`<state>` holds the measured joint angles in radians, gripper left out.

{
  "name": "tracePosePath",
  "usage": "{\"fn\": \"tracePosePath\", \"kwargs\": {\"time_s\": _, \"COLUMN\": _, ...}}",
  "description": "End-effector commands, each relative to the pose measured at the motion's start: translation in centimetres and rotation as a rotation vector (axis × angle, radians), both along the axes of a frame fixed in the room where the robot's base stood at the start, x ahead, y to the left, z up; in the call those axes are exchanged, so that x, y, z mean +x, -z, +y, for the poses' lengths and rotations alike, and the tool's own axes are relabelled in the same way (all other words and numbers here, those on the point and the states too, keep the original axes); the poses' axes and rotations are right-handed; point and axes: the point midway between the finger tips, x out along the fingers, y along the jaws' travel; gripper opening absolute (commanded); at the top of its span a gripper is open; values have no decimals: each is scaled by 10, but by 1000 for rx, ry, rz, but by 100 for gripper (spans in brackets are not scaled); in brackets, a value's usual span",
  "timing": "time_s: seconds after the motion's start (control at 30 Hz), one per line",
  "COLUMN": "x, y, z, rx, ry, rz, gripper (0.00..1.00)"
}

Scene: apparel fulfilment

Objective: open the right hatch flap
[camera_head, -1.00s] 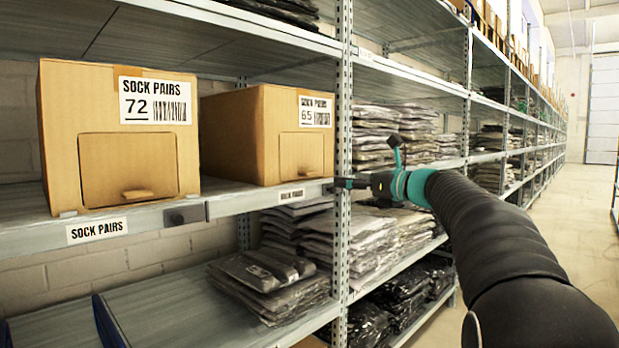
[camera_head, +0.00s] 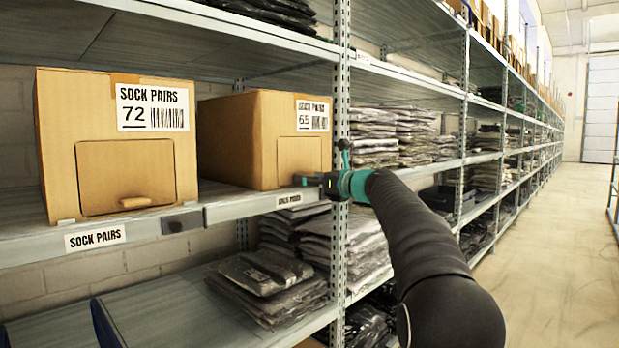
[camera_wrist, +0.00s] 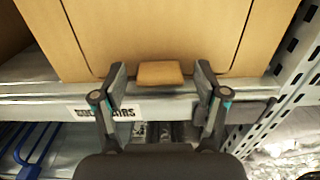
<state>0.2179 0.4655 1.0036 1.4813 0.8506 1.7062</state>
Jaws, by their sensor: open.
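The right cardboard box (camera_head: 240,140), labelled SOCK PAIRS 65, stands on the middle shelf. Its hatch flap (camera_head: 300,155) is closed, flush with the box front. In the wrist view the flap (camera_wrist: 155,35) fills the upper middle, with a small tab handle (camera_wrist: 160,73) at its lower edge. My gripper (camera_wrist: 161,78) is open, with one finger on each side of the tab and gaps between. In the head view my gripper (camera_head: 304,180) is at the flap's lower edge and hides the tab.
The left box (camera_head: 60,150), labelled 72, has a closed flap with a tab. A metal upright (camera_head: 341,110) stands close right of the right box. The shelf edge (camera_head: 245,207) runs below the gripper.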

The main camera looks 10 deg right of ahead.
Motion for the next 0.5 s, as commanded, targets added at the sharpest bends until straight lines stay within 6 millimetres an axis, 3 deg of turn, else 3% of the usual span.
{"fn": "tracePosePath", "kwargs": {"time_s": 0.33, "x": 3, "y": 0, "z": 3, "rx": 0, "ry": 0, "rz": 0, "gripper": 73}}
{"fn": "tracePosePath", "kwargs": {"time_s": 0.37, "x": 3, "y": 0, "z": 3, "rx": 0, "ry": 0, "rz": 0, "gripper": 68}}
{"fn": "tracePosePath", "kwargs": {"time_s": 0.5, "x": 3, "y": 0, "z": 3, "rx": 0, "ry": 0, "rz": 0, "gripper": 33}}
